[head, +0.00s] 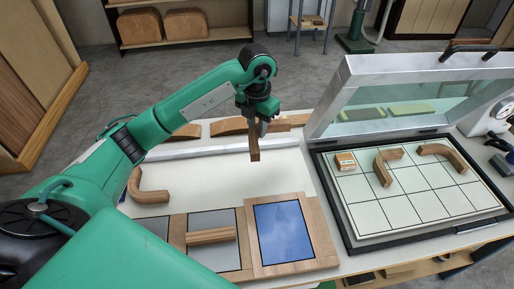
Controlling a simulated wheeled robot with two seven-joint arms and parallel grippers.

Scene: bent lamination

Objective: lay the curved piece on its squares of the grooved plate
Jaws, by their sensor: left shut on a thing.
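My left gripper (260,118) is shut on a brown wooden piece (254,150), which hangs below it in the air over the back of the white bench. The piece shows nearly edge-on, so its curve cannot be made out. The grooved plate (418,210), pale with dark lines marking squares, lies in a black frame to the right of the gripper. On it are a small wooden block (345,162) at the back left, a curved piece (384,170) near the back middle and another curved piece (447,156) at the back right. The front squares are bare. My right gripper is not in view.
A metal-framed glass lid (345,100) stands raised behind the plate. A curved wooden piece (150,196) lies at the left. A wooden strip (210,235) lies on a grey panel, beside a wood-framed blue screen (285,230). More wooden pieces (228,126) lie at the back.

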